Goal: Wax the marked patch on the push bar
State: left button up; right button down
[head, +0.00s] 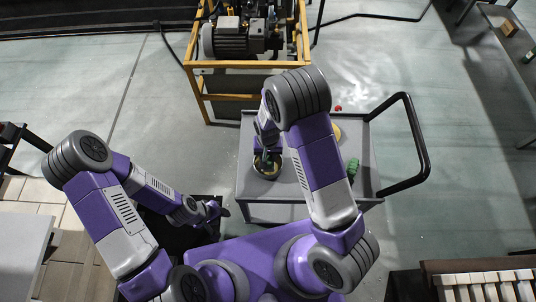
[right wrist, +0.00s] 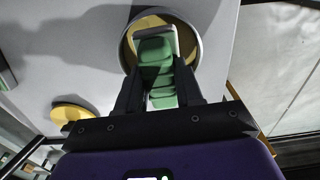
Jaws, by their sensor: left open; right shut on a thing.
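The push bar (head: 420,140) is a black loop at the right end of a grey cart (head: 290,211); I cannot make out a marked patch on it. My right gripper (right wrist: 157,88) is shut on a green, ribbed applicator (right wrist: 156,62). Its pale end lies over a round tin of yellow wax (right wrist: 190,32); whether they touch is unclear. In the head view the tin (head: 266,172) stands at the cart's left, partly hidden by my right gripper (head: 266,156). My left gripper (head: 213,209) is open and empty, left of the cart.
A yellow disc (right wrist: 70,113), perhaps a lid, lies on the cart, mostly behind my right arm in the head view. A green object (head: 352,168) and a small red one (head: 338,108) are also there. A yellow frame with a motor (head: 232,40) stands behind the cart.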

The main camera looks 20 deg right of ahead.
jog(key=shift+s+f+b, duration=0.1)
jog(key=shift+f+b, duration=0.4)
jog(key=shift+f, duration=0.15)
dwell(1.8)
jog(key=shift+r, duration=0.1)
jog(key=shift+r+p, duration=2.9)
jog(key=shift+r, duration=0.55)
